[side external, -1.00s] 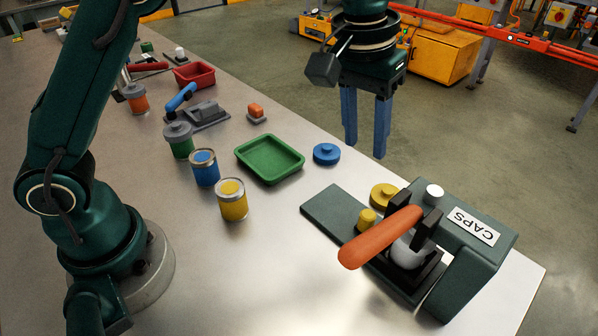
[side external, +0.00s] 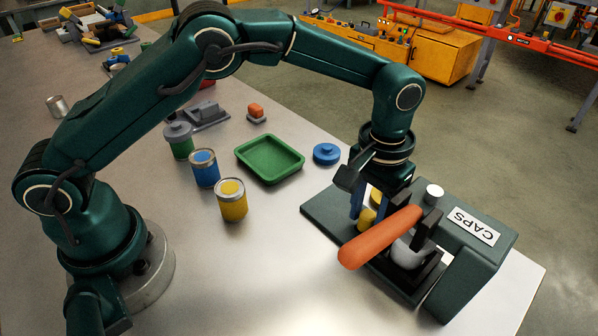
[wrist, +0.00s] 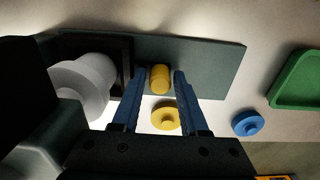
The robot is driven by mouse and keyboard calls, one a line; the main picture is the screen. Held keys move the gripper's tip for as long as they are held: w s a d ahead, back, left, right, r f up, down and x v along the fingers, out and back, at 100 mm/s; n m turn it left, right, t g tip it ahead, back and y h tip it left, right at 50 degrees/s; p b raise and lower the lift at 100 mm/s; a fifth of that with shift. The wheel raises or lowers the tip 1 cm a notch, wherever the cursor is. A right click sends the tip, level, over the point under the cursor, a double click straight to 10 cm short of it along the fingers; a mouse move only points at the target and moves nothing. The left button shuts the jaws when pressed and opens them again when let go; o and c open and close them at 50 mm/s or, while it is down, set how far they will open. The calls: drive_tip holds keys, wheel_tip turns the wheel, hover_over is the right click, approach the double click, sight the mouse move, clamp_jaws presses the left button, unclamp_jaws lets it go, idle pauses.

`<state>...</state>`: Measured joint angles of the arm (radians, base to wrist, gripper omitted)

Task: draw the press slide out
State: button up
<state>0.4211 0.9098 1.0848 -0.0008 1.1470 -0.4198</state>
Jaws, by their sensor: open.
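The press (side external: 468,262) is a dark green block labelled CAPS, with an orange lever handle (side external: 380,237) and a pale grey rounded part under it. Its flat green bed (side external: 325,213) runs out to the left. A yellow knob (side external: 366,219), seemingly the slide's, stands on the bed. It also shows in the wrist view (wrist: 160,80). My gripper (side external: 370,213) is over the bed, its two blue fingers open. In the wrist view my gripper (wrist: 159,74) has one finger on each side of the knob, with small gaps. The lever hides part of the right finger.
A yellow lid (wrist: 165,116) lies just beside the bed. A blue lid (side external: 326,153) and a green tray (side external: 270,160) are behind left. A yellow can (side external: 232,203) and a blue can (side external: 204,169) stand left. The table front is clear.

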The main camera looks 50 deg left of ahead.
clamp_jaws()
drive_tip(key=shift+r, duration=0.1)
idle(1.2)
